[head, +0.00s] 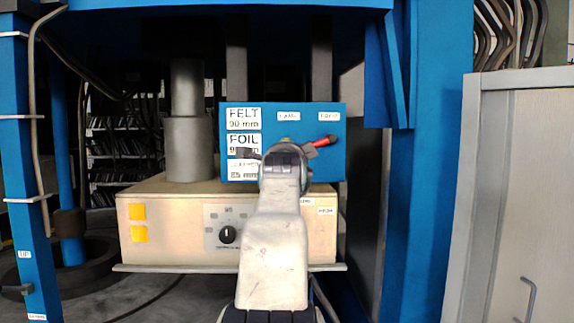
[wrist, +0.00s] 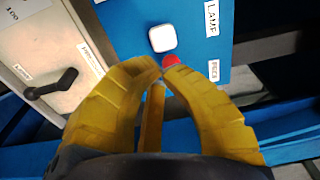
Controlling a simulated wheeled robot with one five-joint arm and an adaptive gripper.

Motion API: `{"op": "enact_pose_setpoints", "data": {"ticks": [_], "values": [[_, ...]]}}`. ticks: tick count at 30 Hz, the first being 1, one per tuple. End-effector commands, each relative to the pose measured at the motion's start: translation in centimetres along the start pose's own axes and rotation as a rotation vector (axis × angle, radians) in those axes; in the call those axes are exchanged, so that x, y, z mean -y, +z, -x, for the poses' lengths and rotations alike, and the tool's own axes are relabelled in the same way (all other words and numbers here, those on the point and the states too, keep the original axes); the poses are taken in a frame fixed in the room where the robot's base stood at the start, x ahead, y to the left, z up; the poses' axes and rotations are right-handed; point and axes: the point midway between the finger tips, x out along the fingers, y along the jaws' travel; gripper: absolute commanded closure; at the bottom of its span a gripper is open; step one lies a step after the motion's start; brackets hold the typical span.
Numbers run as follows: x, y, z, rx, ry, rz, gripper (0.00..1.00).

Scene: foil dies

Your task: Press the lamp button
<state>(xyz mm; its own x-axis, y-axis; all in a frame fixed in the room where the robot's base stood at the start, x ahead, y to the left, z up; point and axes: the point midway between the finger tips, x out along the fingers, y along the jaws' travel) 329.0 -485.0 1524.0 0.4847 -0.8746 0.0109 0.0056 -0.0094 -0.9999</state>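The lamp button is a white rounded square (wrist: 162,38) on the blue panel (head: 232,176), beside the LAMP label (wrist: 212,18) in the wrist view. In the head view my arm hides the button. My gripper's yellow fingers (wrist: 161,66) have their tips together, just below the button in the wrist view and apart from it in the picture. I cannot tell how far they are from the panel. A bit of yellow finger shows above my wrist in the head view (head: 285,139). Nothing is seen held.
A red-handled lever (head: 324,141) is on the panel's right; its red part (wrist: 172,60) shows right at my fingertips. A cream box (head: 165,215) with a black knob (head: 227,235) stands below. A black crank (wrist: 52,85) is at the wrist view's left. A blue post stands right.

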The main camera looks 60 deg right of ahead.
Motion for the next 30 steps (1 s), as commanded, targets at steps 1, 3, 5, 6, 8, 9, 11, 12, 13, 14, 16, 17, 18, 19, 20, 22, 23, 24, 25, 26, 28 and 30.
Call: {"op": "enact_pose_setpoints", "data": {"ticks": [1, 3, 5, 6, 8, 9, 11, 12, 13, 14, 16, 17, 18, 19, 20, 22, 23, 24, 25, 26, 28, 30], "values": [[-0.2, 0.0, 0.6, 0.000, 0.001, 0.000, 1.00], [-0.2, 0.0, 1.1, -0.001, 0.000, 0.000, 1.00], [-0.1, 0.0, 1.4, -0.001, 0.001, 0.000, 1.00], [-0.1, 0.0, 1.6, -0.001, 0.000, 0.000, 1.00], [-0.1, 0.0, 1.8, -0.001, 0.000, 0.000, 1.00], [-0.1, 0.0, 1.9, -0.001, 0.001, 0.000, 1.00], [0.0, 0.0, 2.0, -0.001, 0.001, 0.000, 1.00], [0.0, 0.0, 2.0, -0.001, 0.001, 0.000, 1.00], [0.0, 0.0, 2.0, -0.001, 0.002, 0.000, 1.00], [0.0, 0.0, 2.0, -0.001, 0.002, 0.000, 1.00], [0.0, 0.0, 2.0, -0.001, 0.002, 0.000, 1.00], [0.0, 0.0, 2.0, -0.001, 0.001, 0.000, 1.00], [0.0, 0.0, 2.0, -0.001, 0.001, 0.000, 1.00], [0.0, 0.0, 2.0, 0.000, 0.001, 0.000, 1.00], [0.0, 0.0, 2.0, 0.000, 0.001, 0.000, 1.00], [0.0, 0.0, 2.0, 0.000, 0.001, 0.000, 1.00], [0.0, 0.0, 2.0, 0.000, 0.001, 0.000, 1.00], [0.0, 0.0, 2.0, 0.000, 0.001, 0.000, 1.00], [0.0, 0.0, 2.0, 0.000, 0.001, 0.000, 1.00], [0.0, 0.0, 2.0, 0.000, 0.001, 0.000, 1.00], [0.0, 0.0, 2.0, 0.000, 0.001, 0.000, 1.00], [0.0, 0.0, 2.0, 0.000, 0.001, 0.000, 1.00]]}}
